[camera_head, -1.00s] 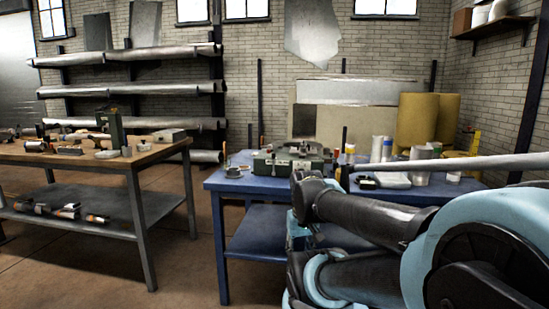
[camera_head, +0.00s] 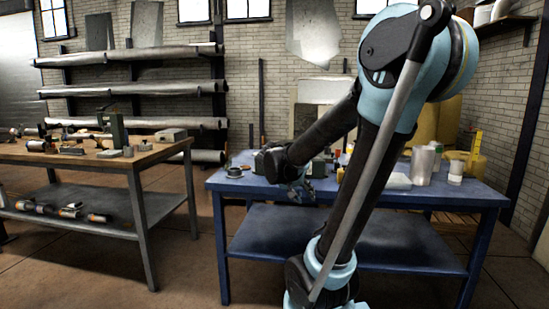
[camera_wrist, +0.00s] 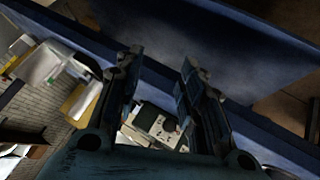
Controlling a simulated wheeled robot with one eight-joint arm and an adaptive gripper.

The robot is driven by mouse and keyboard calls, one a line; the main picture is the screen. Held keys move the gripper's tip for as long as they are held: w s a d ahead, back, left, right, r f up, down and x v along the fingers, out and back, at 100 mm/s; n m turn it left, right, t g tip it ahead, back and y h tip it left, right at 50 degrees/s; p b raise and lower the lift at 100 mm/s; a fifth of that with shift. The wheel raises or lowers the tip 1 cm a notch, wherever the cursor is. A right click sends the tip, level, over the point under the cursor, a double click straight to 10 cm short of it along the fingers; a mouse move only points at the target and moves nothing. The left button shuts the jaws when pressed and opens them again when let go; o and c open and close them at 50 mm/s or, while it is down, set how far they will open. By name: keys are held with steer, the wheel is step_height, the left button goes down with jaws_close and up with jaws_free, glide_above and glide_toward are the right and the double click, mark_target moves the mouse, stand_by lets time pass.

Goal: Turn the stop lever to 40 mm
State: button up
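I cannot make out the stop lever or a scale. My gripper (camera_head: 302,192) hangs at the table's front edge, just in front of the machine. In the wrist view my gripper (camera_wrist: 160,58) has its two dark fingers spread apart with nothing held between them. A pale boxy part (camera_wrist: 148,120), seemingly of the machine, shows in the gap between the fingers, apart from them.
A roll of tape (camera_head: 235,172) lies left of the machine. Cylinders (camera_head: 423,165) and a white pot (camera_head: 456,171) stand at the table's right. A wooden workbench (camera_head: 90,155) with tools is to the left, with open floor between.

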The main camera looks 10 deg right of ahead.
steer(key=w+a+r+m+t+h, duration=0.2)
steer(key=w+a+r+t, duration=0.15)
steer(key=w+a, duration=0.6)
steer(key=w+a+r+m+t+h, duration=0.25)
steer(key=w+a+t, duration=0.35)
steer(key=w, duration=0.7)
steer(key=shift+n+g, duration=0.35)
steer(key=shift+g, duration=0.1)
steer(key=x, duration=1.6)
steer(key=shift+w+a+r, duration=0.1)
steer(key=shift+w+a, duration=0.1)
steer(key=shift+w, duration=0.3)
steer(key=shift+c, duration=0.5)
jaws_close()
